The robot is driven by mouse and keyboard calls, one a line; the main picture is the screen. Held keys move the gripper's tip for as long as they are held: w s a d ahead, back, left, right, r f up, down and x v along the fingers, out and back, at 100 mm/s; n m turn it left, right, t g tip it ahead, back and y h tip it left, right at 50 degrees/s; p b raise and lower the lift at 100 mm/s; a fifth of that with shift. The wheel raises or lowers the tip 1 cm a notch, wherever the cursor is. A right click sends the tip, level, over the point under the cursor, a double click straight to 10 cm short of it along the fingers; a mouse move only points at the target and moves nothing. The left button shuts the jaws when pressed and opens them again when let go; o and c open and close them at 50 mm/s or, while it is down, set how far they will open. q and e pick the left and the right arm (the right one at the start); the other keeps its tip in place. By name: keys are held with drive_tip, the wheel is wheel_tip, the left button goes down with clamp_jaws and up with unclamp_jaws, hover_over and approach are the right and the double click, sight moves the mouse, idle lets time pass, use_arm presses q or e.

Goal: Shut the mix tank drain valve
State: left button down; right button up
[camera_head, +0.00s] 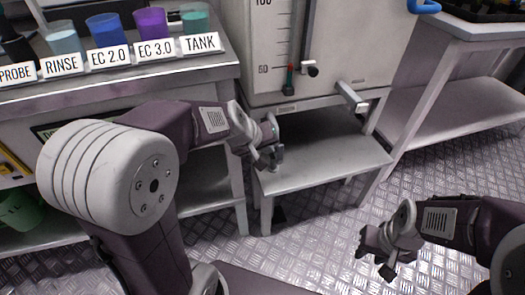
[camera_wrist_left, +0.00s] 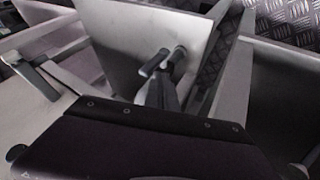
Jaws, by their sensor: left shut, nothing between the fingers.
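The white mix tank (camera_head: 345,45) stands on a grey stand in the head view, with a level scale on its front. A grey bar-shaped fitting (camera_head: 352,97), which looks like the drain valve handle, sticks out low at its right; I cannot tell its setting for sure. My left gripper (camera_head: 266,156) is shut and empty over the left part of the stand's lower shelf, below and left of the fitting and apart from it. In the left wrist view my left gripper (camera_wrist_left: 165,63) shows against a pale panel. My right gripper (camera_head: 376,262) hangs above the floor at lower right; its jaw gap is unclear.
The stand's lower shelf (camera_head: 330,165) is bare. Labelled cups stand on a bench (camera_head: 130,82) at left. Another bench (camera_head: 455,110) is at right. The metal floor between is clear.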

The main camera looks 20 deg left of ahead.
sight(279, 152)
use_arm(q)
drive_tip(key=x, duration=0.2)
drive_tip(key=shift+w+f+b, duration=0.3)
drive_tip(key=shift+b, duration=0.1)
